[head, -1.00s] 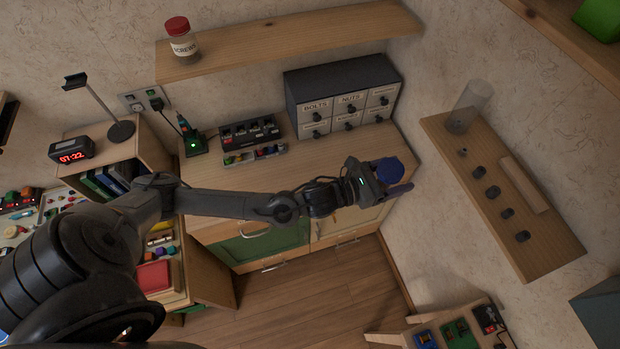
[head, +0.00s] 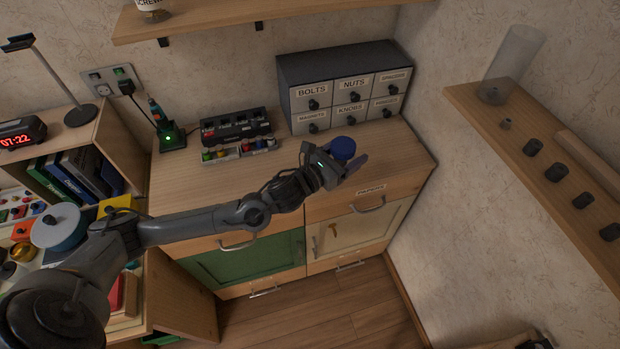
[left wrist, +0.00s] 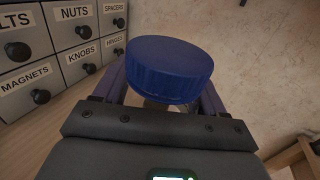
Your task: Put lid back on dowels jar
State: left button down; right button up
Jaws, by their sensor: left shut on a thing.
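A round blue lid (head: 343,148) is held in my left gripper (head: 350,165), above the wooden cabinet top. In the left wrist view the ribbed blue lid (left wrist: 170,68) sits between the two fingers, its flat top facing up and slightly tilted. A clear, empty-looking cylinder (head: 513,62), open at the top, stands at the far end of the right wall shelf; I cannot tell whether it is the dowels jar. The gripper is well to the left of it. No label reading dowels shows.
A grey drawer unit (head: 340,82) with labelled drawers stands behind the lid. Several small dark cylinders and a wooden strip lie on the right shelf (head: 475,98). A black organizer (head: 236,128) and a green-lit charger (head: 170,139) stand on the cabinet (head: 180,185). The cabinet's right end is clear.

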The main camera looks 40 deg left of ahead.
pick_arm(q)
jog(key=shift+f, duration=0.15)
dwell(0.3)
jog(key=w+a+f, duration=0.1)
jog(key=a+f, duration=0.2)
jog(key=a, duration=0.2)
jog(key=w+a+f+b, duration=0.1)
jog(key=a+f, duration=0.3)
jog(key=a, duration=0.2)
jog(key=shift+w+a, duration=0.15)
jog(key=shift+a, duration=0.05)
jog(key=shift+f+b, duration=0.4)
jog(key=shift+f, duration=1.55)
jog(key=shift+f, duration=0.15)
jog(key=shift+c, duration=0.4)
grip_release()
